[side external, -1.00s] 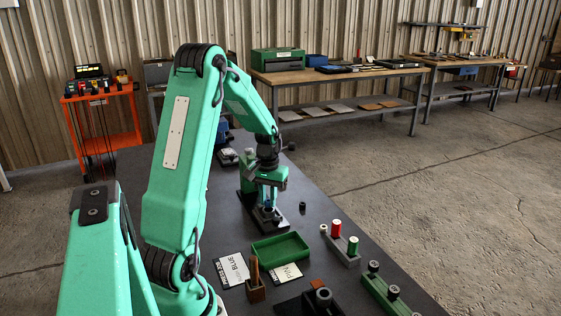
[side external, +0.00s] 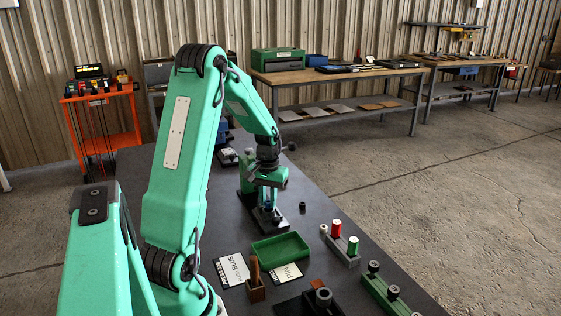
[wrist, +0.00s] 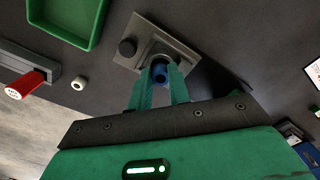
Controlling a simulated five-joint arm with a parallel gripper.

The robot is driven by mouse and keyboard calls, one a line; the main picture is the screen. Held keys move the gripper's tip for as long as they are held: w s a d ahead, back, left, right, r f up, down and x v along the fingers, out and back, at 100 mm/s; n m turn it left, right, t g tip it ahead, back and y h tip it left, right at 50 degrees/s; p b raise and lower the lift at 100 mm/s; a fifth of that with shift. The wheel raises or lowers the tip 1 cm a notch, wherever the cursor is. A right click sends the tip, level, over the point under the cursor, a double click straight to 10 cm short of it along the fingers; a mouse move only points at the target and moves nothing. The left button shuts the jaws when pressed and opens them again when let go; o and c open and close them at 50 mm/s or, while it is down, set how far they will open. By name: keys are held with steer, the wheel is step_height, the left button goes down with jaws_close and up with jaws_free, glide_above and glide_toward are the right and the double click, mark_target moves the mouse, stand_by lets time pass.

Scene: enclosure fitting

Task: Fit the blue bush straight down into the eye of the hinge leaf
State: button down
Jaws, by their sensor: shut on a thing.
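My gripper (side external: 268,200) points down over the dark base with the hinge leaf (side external: 270,220) near the middle of the bench. Its two green fingers (wrist: 160,85) are shut on the blue bush (wrist: 160,72). The bush also shows as a small blue spot between the fingers in the side view (side external: 268,206). In the wrist view the hinge leaf's grey plate (wrist: 178,48) lies just beyond the fingertips. The bush and fingers hide the eye, so I cannot tell whether the bush is above it or partly in it.
A green tray (side external: 280,248) lies nearer the camera. A red spool (side external: 336,228) and a green one (side external: 353,245) stand on a grey holder to its right. A small dark cylinder (side external: 302,206) stands right of the base. A white ring (wrist: 78,83) shows in the wrist view.

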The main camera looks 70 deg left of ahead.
mark_target(268, 202)
steer(key=shift+f, duration=0.6)
steer(key=c, duration=1.2)
jaws_free()
steer(key=shift+c, duration=0.2)
steer(key=shift+r, duration=3.85)
